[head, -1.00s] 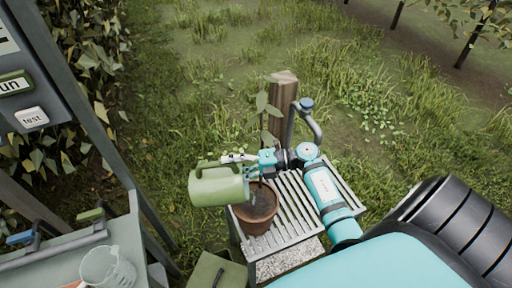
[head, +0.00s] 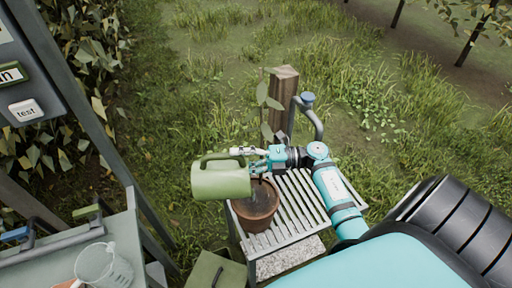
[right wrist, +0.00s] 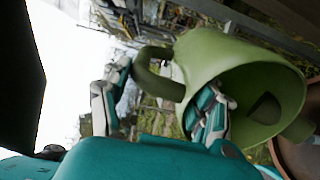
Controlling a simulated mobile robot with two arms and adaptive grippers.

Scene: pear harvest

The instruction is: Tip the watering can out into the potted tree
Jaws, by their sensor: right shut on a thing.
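The green watering can (head: 220,182) is held in the air at the left of the plant pot, lying tilted on its side with its handle uppermost. My right gripper (head: 250,154) is shut on its handle. In the right wrist view the fingers (right wrist: 160,105) are on either side of the handle, and the can's open mouth (right wrist: 265,105) shows. The brown pot (head: 257,222) holds dark soil and a thin tree (head: 264,98) with a few leaves. The can's right end is by the pot's left rim. I cannot tell whether water is flowing. My left gripper is out of view.
The pot stands on a slatted grey table (head: 300,205), with a wooden post (head: 283,98) and a bent grey pipe (head: 312,118) behind. A clear jug (head: 103,266) is on the bench at lower left. A green box (head: 215,272) is low in front. Grass lies beyond.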

